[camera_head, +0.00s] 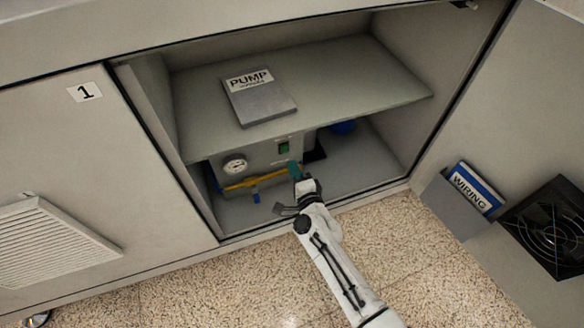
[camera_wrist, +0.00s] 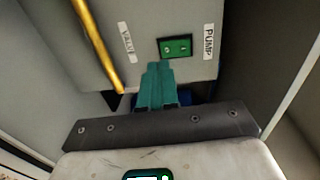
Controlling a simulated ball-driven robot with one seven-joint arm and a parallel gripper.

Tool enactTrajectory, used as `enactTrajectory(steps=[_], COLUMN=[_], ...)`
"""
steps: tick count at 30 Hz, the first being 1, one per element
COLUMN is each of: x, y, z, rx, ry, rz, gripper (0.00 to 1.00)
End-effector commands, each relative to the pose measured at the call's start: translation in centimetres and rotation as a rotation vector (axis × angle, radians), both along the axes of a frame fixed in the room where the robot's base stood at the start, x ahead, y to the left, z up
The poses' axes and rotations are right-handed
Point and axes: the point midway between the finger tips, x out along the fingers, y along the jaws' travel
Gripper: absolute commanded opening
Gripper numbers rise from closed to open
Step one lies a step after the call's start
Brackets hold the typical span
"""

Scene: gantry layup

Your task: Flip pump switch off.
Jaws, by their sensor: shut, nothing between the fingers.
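The pump switch (camera_head: 284,147) is a small green rocker on the front of a grey pump box (camera_head: 262,158) on the cabinet's lower floor. In the wrist view the green switch (camera_wrist: 175,47) sits in a dark frame beside a PUMP label (camera_wrist: 208,41). My gripper (camera_head: 296,168) reaches into the cabinet just below the switch. In the wrist view its teal fingers (camera_wrist: 158,68) are together with nothing between them, and their tips end just below and left of the switch. I cannot tell if they touch the panel. The switch's rocker position is too small to tell.
A yellow pipe (camera_head: 248,181) and a round gauge (camera_head: 234,166) are on the pump box. A shelf (camera_head: 345,95) with a PUMP manual (camera_head: 262,103) hangs above my gripper. The open door (camera_head: 470,150) at right carries a WIRING binder (camera_head: 474,188) and a fan (camera_head: 549,222).

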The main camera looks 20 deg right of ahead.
Motion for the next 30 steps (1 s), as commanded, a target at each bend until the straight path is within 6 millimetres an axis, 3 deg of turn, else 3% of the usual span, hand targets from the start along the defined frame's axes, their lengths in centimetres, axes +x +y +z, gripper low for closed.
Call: enactTrajectory(steps=[18,30], x=[-9.0,-10.1], y=[0.1,0.0], z=[-1.2,-1.3], rx=[-0.003,-0.001], ry=[0.003,0.001], rz=[0.002,0.001], gripper=[0.00,0.00])
